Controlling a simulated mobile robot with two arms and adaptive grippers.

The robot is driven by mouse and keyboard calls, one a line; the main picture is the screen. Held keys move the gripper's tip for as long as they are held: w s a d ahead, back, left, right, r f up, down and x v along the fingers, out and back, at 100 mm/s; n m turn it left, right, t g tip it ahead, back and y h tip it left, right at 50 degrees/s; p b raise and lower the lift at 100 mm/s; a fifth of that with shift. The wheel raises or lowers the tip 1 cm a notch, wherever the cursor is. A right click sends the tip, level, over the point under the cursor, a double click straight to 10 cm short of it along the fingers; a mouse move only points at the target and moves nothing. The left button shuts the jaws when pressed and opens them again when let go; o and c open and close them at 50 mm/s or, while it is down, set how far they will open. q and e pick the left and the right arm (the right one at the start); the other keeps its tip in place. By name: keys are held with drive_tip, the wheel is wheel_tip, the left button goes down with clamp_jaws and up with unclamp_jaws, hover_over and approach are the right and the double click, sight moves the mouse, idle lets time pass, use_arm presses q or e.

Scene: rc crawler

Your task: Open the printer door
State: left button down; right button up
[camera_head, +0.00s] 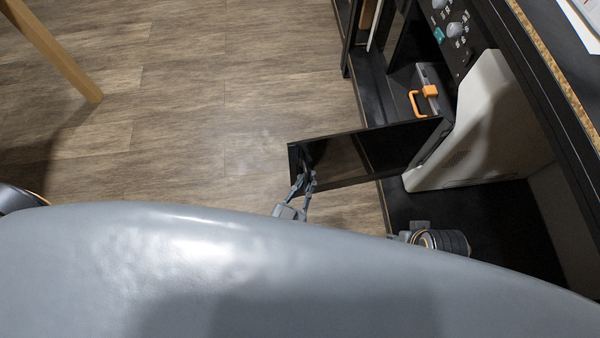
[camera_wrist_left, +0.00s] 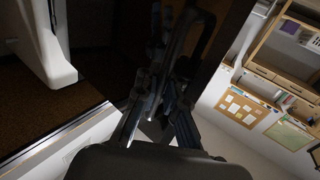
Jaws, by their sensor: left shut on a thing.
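The printer (camera_head: 475,135) is a white, boxy machine on the dark shelf at the right of the head view; part of its white body also shows at the top left of the left wrist view (camera_wrist_left: 50,50). Its door (camera_head: 365,153) is a dark, glossy panel that stands swung out from the printer, over the floor. My left gripper (camera_head: 305,181) is shut on the door's handle at the free left end of the door. In the left wrist view its fingers (camera_wrist_left: 163,95) are dark and partly lost against the door.
A grey case with an orange handle (camera_head: 428,92) stands on the shelf behind the door. A wooden leg (camera_head: 55,50) stands at the top left. The wooden floor (camera_head: 200,100) left of the door is clear. My grey body fills the bottom.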

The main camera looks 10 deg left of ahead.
use_arm(q)
drive_tip(key=shift+s+a+f, duration=0.1)
drive_tip(key=shift+s+a, duration=0.05)
drive_tip(key=shift+a, duration=0.15)
drive_tip(key=c, duration=1.7)
unclamp_jaws()
drive_tip(key=shift+s, duration=0.1)
drive_tip(key=v, duration=1.2)
